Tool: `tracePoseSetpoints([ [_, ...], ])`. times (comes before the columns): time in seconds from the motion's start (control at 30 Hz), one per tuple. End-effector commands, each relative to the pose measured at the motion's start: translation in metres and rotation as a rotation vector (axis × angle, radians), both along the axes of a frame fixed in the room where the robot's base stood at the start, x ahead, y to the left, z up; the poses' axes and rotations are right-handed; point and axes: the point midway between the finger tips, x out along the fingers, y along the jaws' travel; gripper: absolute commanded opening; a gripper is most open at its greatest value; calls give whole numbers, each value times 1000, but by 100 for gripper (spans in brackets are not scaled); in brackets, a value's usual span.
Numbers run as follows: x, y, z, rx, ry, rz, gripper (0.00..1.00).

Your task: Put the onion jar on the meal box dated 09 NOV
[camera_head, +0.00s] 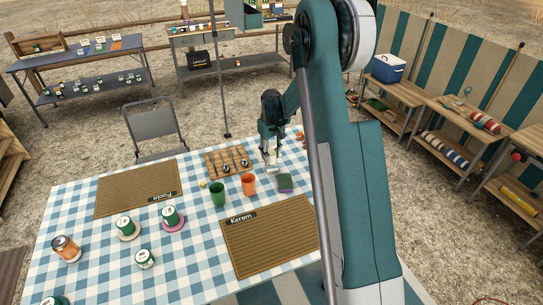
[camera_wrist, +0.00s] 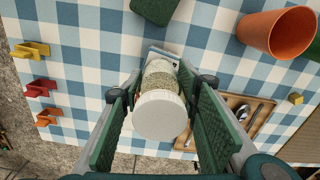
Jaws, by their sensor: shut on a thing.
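My gripper (camera_wrist: 163,112) is shut on a clear jar (camera_wrist: 158,78) with a white lid and pale greenish-tan contents. No name on the jar can be read, so I cannot tell from it that it is the onion jar. In the head view my gripper (camera_head: 270,162) points down near the far edge of the checked table, and the jar shows only small. A dark green box (camera_head: 285,183) lies just in front of it; a dark green thing also shows at the top of the wrist view (camera_wrist: 155,8). No 09 NOV date is legible anywhere.
An orange cup (camera_head: 249,184) and a green cup (camera_head: 217,194) stand nearby. A wooden tray (camera_wrist: 232,101) with spoons lies beside the gripper. Colored clips (camera_wrist: 38,89) line the table edge. Several green-labelled containers (camera_head: 145,259) stand front left. Two brown mats (camera_head: 270,235) cover other parts.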

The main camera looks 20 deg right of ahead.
Motion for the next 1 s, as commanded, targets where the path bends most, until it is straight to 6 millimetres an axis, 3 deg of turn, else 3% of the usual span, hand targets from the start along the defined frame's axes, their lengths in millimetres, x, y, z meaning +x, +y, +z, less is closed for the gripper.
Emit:
tracePoseSetpoints([
  [0.3,0,0,-3,0,0,0,18],
  [0.33,0,0,-4,0,0,0,33],
  [0.43,0,0,-3,0,0,0,46],
  [1.0,0,0,6,0,0,0,47],
])
